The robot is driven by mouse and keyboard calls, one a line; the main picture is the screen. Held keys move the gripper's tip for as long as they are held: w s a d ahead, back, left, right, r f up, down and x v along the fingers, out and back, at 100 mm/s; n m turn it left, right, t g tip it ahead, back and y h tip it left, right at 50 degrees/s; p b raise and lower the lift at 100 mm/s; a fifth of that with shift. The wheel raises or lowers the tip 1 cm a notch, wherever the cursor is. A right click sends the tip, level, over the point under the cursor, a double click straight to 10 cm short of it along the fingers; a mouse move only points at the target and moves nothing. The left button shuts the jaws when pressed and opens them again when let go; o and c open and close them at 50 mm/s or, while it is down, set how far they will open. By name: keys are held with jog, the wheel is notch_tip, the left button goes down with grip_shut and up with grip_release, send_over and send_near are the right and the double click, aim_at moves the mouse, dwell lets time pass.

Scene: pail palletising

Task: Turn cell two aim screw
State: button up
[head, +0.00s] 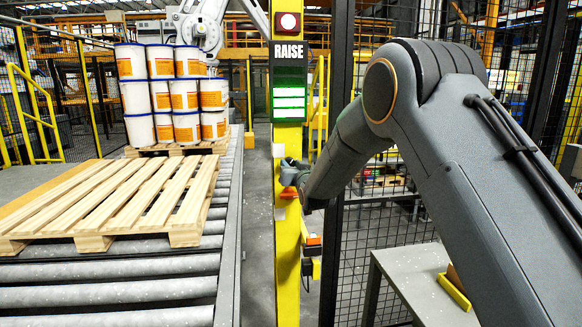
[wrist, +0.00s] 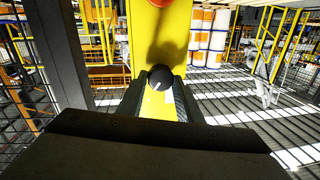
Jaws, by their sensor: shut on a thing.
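A yellow post (head: 288,226) stands upright in the middle of the head view. My gripper (head: 291,174) is at the post's face, partly hidden by my own wrist. In the wrist view my gripper (wrist: 160,86) has its two dark fingers on either side of a black round knob (wrist: 160,76), shut on it. The knob stands out in front of the post's yellow face, which also shows in the wrist view (wrist: 140,32). It looks like the aim screw, but no label for cell two is readable. In the head view the knob is hidden behind my gripper.
An empty wooden pallet (head: 120,200) lies on the roller conveyor (head: 120,293) at left. Stacked white and orange pails (head: 170,90) stand behind it. The post bears a RAISE sign (head: 289,51) and a green-and-white panel (head: 289,95). A grey table (head: 415,280) stands right.

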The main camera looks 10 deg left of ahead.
jog(key=shift+f+b, duration=0.1)
jog(key=shift+b, duration=0.45)
jog(key=m+b, duration=0.6)
jog(key=b, duration=0.1)
jog(key=shift+t+b, duration=0.3)
jog(key=shift+t, duration=0.1)
jog(key=shift+m, duration=0.4)
jog(key=o, duration=1)
jog(key=shift+o, duration=0.2)
jog(key=b+v, duration=0.2)
jog(key=v, duration=0.6)
